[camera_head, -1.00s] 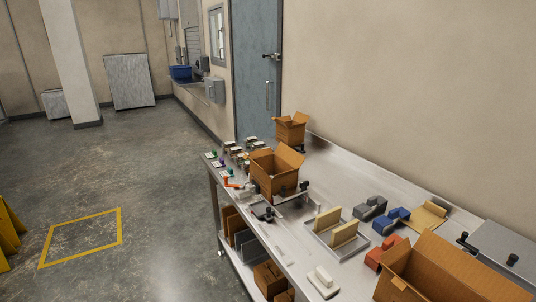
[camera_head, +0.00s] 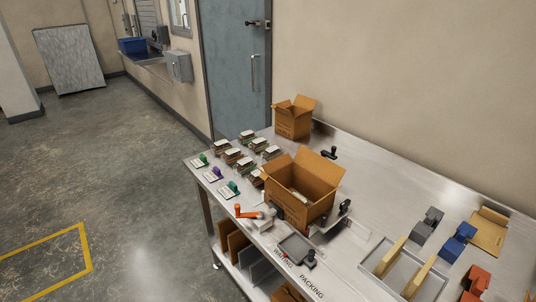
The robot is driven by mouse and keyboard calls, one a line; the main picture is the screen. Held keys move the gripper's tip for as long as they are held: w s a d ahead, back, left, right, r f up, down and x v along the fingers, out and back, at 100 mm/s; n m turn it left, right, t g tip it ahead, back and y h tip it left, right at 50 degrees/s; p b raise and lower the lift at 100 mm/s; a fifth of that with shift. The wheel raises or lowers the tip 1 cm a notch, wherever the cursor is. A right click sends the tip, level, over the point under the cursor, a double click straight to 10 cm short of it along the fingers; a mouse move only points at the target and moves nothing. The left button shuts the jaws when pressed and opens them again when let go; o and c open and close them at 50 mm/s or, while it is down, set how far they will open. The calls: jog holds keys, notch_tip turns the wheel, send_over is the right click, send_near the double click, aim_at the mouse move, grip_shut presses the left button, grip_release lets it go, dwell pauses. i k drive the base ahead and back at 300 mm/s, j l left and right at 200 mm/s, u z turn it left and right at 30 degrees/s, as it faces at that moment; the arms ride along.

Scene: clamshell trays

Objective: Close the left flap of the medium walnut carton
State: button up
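A mid-sized brown carton (camera_head: 302,212) stands open on the steel table, which fits the medium walnut carton. Its far flap (camera_head: 318,164) stands up above the opening. A flap on its left side (camera_head: 274,167) also appears raised and not folded over the opening. Some pale items show inside the carton. My gripper is not in view.
A smaller open carton (camera_head: 293,123) stands behind, near the wall. Several small stacks (camera_head: 247,137) lie left of the mid-sized carton. Dark clamps (camera_head: 344,208) stand close to its right. A tray (camera_head: 387,256) and coloured blocks (camera_head: 458,243) lie to the right.

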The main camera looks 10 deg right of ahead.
aim_at(270, 166)
jog(key=i+j+u, duration=0.1)
jog(key=i, duration=0.65)
jog(key=k, duration=0.5)
jog(key=i+j, duration=0.2)
jog(key=i+j+z, duration=0.1)
jog(key=j, duration=0.35)
jog(key=i+j, duration=0.2)
jog(key=i+j+z, duration=0.1)
jog(key=j, duration=0.35)
jog(key=i+j, duration=0.4)
jog(key=j, duration=0.25)
jog(key=z, duration=0.05)
